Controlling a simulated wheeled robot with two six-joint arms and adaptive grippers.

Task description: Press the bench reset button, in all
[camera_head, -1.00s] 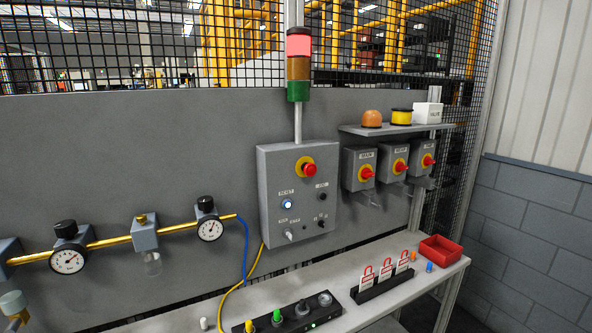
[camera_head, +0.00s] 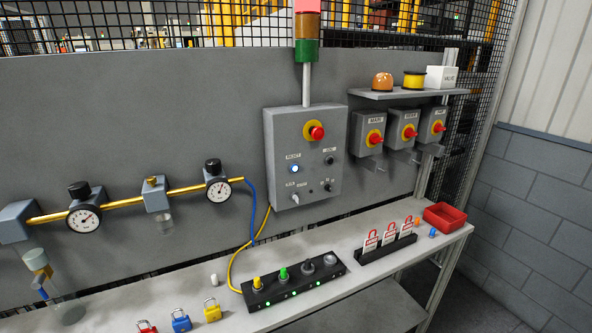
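The bench reset button (camera_head: 295,169) is a small round button, lit bluish white, under a label reading RESET. It sits on the left side of the grey control box (camera_head: 306,190) mounted on the grey back panel. A red emergency stop (camera_head: 317,132) on a yellow disc is above it. A small dark knob (camera_head: 329,160) is to its right, and a pale key-like switch (camera_head: 294,197) is below it. Nothing covers the button. Neither of my grippers is in view.
A signal tower (camera_head: 307,40) with its red section lit rises above the box. Three red-handled switches (camera_head: 375,138) are to the right. The bench (camera_head: 205,285) holds padlocks (camera_head: 181,320), a black strip (camera_head: 292,290), a tag rack (camera_head: 385,248) and a red bin (camera_head: 445,216). Gauges (camera_head: 84,218) are at left.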

